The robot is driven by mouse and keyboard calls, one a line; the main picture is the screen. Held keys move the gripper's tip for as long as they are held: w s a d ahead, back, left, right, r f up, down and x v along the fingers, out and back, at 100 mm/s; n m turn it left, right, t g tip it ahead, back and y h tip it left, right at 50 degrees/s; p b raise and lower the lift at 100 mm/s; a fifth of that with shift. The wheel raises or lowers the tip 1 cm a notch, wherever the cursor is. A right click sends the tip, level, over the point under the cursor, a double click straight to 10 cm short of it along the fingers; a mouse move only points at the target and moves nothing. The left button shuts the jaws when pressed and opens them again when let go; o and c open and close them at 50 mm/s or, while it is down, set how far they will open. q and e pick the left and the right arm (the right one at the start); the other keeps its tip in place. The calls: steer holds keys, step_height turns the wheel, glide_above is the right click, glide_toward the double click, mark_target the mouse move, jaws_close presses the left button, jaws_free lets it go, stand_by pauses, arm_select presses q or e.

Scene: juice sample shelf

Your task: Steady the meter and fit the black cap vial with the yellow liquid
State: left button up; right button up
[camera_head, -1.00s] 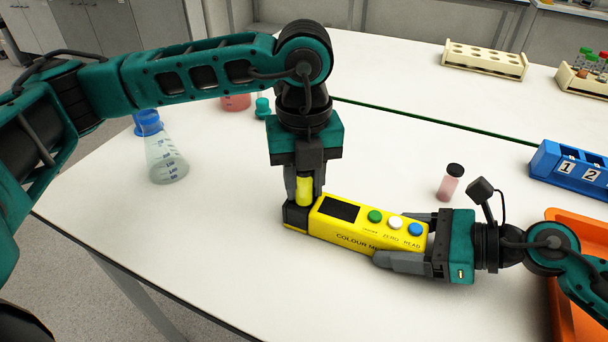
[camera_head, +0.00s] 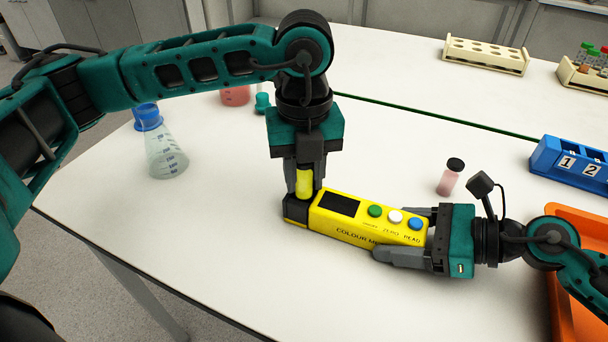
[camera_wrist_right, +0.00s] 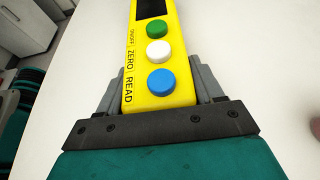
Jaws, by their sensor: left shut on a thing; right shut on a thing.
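The yellow colour meter (camera_head: 345,228) lies on the white table, with a dark screen and green, white and blue buttons. My right gripper (camera_head: 405,235) is shut on its button end; the right wrist view shows the fingers on both sides of the meter (camera_wrist_right: 150,95). My left gripper (camera_head: 305,182) points down and is shut on the vial with the yellow liquid (camera_head: 304,184). The vial is upright over the black end (camera_head: 296,208) of the meter. Its black cap is hidden between the fingers, and I cannot tell how deep its base sits.
A pink vial with a black cap (camera_head: 450,178) stands behind my right gripper. A flask (camera_head: 165,155) stands at left, a blue numbered rack (camera_head: 570,165) and an orange tray (camera_head: 555,290) at right. Cream racks (camera_head: 485,56) stand at the back. The front table is clear.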

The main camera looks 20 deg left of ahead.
arm_select(q)
steer(key=shift+r, duration=0.4)
steer(key=o, duration=1.1)
step_height(320, 180, up, 12)
